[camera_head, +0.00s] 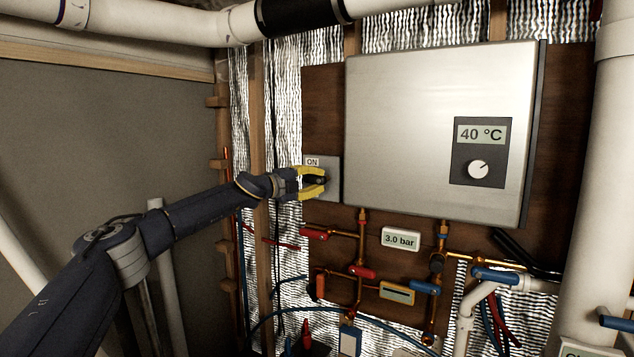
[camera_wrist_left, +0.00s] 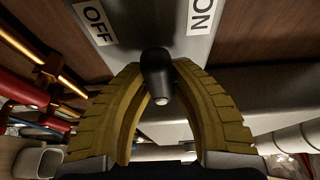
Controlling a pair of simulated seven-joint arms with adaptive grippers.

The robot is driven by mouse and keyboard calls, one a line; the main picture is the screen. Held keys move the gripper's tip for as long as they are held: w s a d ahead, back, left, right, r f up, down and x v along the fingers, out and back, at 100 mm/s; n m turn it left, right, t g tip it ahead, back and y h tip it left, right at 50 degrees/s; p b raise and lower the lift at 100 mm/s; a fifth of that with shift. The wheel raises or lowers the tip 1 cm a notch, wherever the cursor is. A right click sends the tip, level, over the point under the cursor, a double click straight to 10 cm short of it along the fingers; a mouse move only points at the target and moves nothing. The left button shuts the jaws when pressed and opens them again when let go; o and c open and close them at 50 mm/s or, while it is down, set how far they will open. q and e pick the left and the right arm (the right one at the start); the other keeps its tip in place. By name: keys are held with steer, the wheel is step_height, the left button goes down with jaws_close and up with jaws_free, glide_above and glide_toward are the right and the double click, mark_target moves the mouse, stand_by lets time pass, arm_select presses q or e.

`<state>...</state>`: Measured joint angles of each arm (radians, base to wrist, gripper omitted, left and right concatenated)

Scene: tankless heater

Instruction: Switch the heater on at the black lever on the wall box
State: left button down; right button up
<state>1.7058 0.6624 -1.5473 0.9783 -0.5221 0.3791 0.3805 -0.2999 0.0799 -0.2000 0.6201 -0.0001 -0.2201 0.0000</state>
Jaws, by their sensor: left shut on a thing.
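The grey wall box (camera_head: 334,165) is mounted on the brown board left of the heater, with an ON label (camera_head: 312,162) at its top. In the left wrist view the OFF label (camera_wrist_left: 95,20) is on the left and the ON label on the right. The black lever (camera_wrist_left: 157,72) stands out between the two labels; its exact angle is hard to tell. My left gripper (camera_head: 322,181), with yellow fingers, is at the box, its fingertips shut on the lever from both sides. The OFF label is hidden in the head view. My right gripper is not in view.
The silver heater (camera_head: 410,130) has a display reading 40 °C (camera_head: 481,134) and a dial (camera_head: 478,169). Below are copper pipes with red and blue valves and a 3.0 bar gauge (camera_head: 400,239). A wooden stud (camera_head: 257,120) stands left of the box. White pipes run overhead and at right.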

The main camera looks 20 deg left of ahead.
arm_select(q)
steer(key=shift+r, duration=0.1)
stand_by(0.4)
steer(key=c, duration=1.2)
jaws_free()
steer(key=shift+o, duration=0.2)
steer(key=shift+s, duration=0.1)
steer(key=v, duration=1.1)
steer(key=shift+s+a, duration=0.3)
